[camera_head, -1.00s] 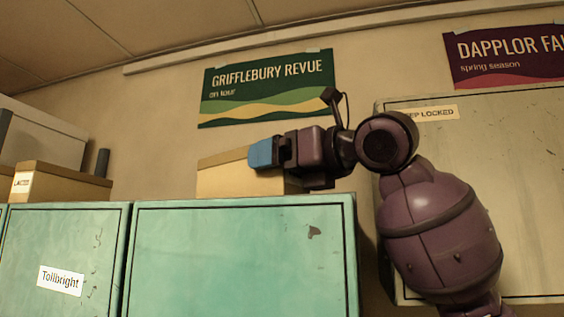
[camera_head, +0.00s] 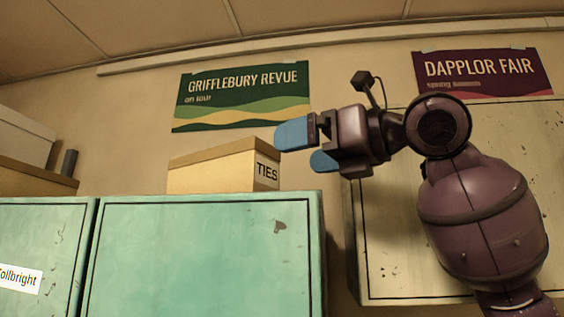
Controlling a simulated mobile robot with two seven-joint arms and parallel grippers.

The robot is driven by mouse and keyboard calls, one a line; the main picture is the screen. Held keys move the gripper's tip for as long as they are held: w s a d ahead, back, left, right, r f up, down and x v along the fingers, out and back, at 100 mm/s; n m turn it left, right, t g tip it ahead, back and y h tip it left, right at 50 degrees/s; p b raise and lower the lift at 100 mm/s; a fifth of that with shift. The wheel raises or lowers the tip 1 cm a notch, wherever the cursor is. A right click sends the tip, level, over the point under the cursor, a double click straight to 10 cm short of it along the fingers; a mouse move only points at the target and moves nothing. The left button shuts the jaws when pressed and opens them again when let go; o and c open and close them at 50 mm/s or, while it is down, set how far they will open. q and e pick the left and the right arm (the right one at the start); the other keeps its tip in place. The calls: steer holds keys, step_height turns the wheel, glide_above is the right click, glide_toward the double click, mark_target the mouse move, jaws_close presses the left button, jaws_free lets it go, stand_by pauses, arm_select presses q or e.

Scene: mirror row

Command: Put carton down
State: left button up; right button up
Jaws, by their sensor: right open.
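The carton (camera_head: 212,172) is a tan box with a lid and a label reading TIES on its right end. It sits upright on top of the teal cabinet (camera_head: 200,255), near the cabinet's right part. My right gripper (camera_head: 300,147) is open and empty, with blue fingertips pointing left. It is just to the right of the carton and appears apart from it. My left gripper is not in view.
Another tan box (camera_head: 35,180) and a pale box (camera_head: 24,138) stand at the far left, beside a dark cylinder (camera_head: 69,163). A cream cabinet (camera_head: 400,245) is behind my right arm. Posters (camera_head: 241,96) hang on the wall.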

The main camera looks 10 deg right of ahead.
steer(key=shift+v, duration=1.05)
